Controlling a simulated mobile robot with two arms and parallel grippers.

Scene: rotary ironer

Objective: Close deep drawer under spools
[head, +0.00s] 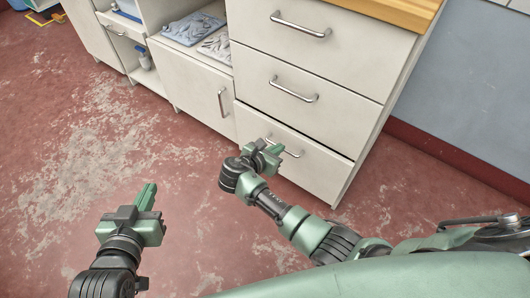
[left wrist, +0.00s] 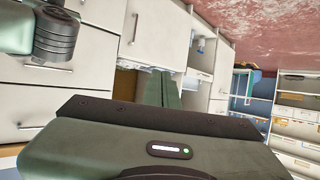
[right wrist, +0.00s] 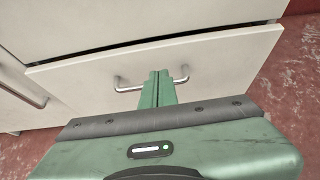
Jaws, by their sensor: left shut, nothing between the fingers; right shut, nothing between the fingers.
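A white three-drawer unit (head: 318,100) stands at the centre right in the head view. Its lowest drawer (head: 315,165) is slightly open; the right wrist view shows a dark gap along the top of this drawer front (right wrist: 220,62). Its bar handle (right wrist: 128,86) is partly hidden by my right gripper (right wrist: 160,74). The right gripper (head: 272,152) is shut and empty, its fingertips at the handle's middle; contact is unclear. My left gripper (head: 147,192) is shut and empty over the floor, away from the drawers. It also shows in the left wrist view (left wrist: 162,80). I see no spools.
Left of the drawers is a cupboard with a closed door (head: 195,92) and an open shelf holding grey patterned items (head: 192,28). A wooden top (head: 400,10) covers the drawer unit. The red floor (head: 70,150) to the left is clear.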

